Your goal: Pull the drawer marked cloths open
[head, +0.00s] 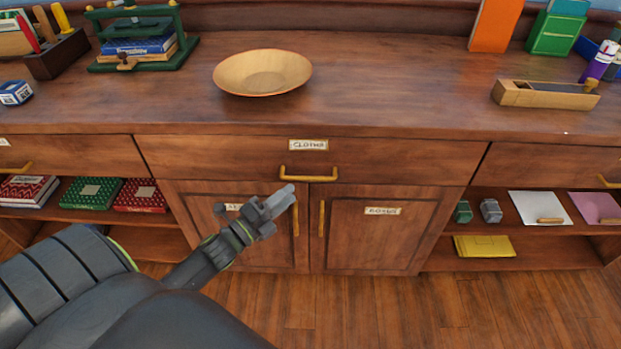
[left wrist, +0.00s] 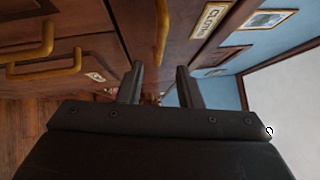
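The drawer marked cloths (head: 220,160) is shut, its front flush with the cabinet. Its cream label (head: 308,145) reads "CLOTHS", and its brass bar handle (head: 308,174) is below that. My left gripper (head: 279,201) is in front of the cabinet, just below and left of the handle in the picture, not on it. In the left wrist view my left gripper (left wrist: 160,68) has its two fingers apart with nothing between them. The handle (left wrist: 162,35) lies ahead of the gap, with the cloths label (left wrist: 211,19) to its right. My right gripper is not in view.
Below the drawer are two shut doors with upright brass handles; the right door (head: 370,235) has its own label, and my gripper partly covers the left one. A wooden bowl (head: 262,73) and a wood plane (head: 545,95) stand on the top. Open shelves flank the doors.

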